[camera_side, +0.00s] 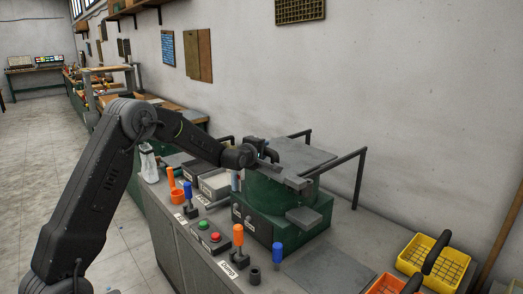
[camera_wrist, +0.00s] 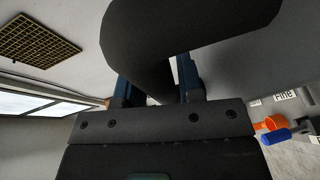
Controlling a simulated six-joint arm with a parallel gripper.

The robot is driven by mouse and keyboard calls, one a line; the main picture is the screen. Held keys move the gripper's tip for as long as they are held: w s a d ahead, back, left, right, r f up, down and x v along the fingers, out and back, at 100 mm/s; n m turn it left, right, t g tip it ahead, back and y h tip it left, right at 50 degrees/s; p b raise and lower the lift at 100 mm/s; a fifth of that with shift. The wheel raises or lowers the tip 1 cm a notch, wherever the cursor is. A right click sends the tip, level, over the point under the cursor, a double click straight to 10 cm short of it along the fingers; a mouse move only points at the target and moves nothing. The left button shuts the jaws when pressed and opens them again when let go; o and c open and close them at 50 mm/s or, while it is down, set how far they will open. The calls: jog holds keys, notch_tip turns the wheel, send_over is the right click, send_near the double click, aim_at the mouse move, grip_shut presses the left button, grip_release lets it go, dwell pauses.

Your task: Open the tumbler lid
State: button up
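The tumbler is a dark green box-like machine (camera_side: 286,222) on the bench in the side view. Its flat grey lid (camera_side: 302,157) lies on top, with dark bars rising at the back and right. My gripper (camera_side: 268,153) is at the lid's left edge, by a dark handle; the contact is too small to make out. In the wrist view, my gripper's two blue fingers (camera_wrist: 155,88) stand apart. A thick dark curved bar, seemingly the handle, reaches between them, with a pale gap beside the right finger. The bar's far end is hidden.
An orange-handled lever (camera_side: 238,236), a blue-handled lever (camera_side: 277,252) and red and green buttons (camera_side: 209,231) stand in front of the tumbler. Yellow (camera_side: 432,258) and orange baskets sit at right. A grey mat (camera_side: 330,271) lies clear on the bench. The wall is close behind.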

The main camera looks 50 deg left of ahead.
aim_at(293, 151)
grip_shut()
jog(key=w, duration=1.5)
jog(key=shift+w+a, duration=0.1)
jog(key=shift+w, duration=0.25)
jog(key=shift+o, duration=2.1)
grip_release()
jog(key=shift+r, duration=0.1)
jog(key=shift+s+d+r, duration=0.1)
jog(key=shift+s+d, duration=0.15)
jog(key=shift+s, duration=0.15)
jog(key=v, duration=1.3)
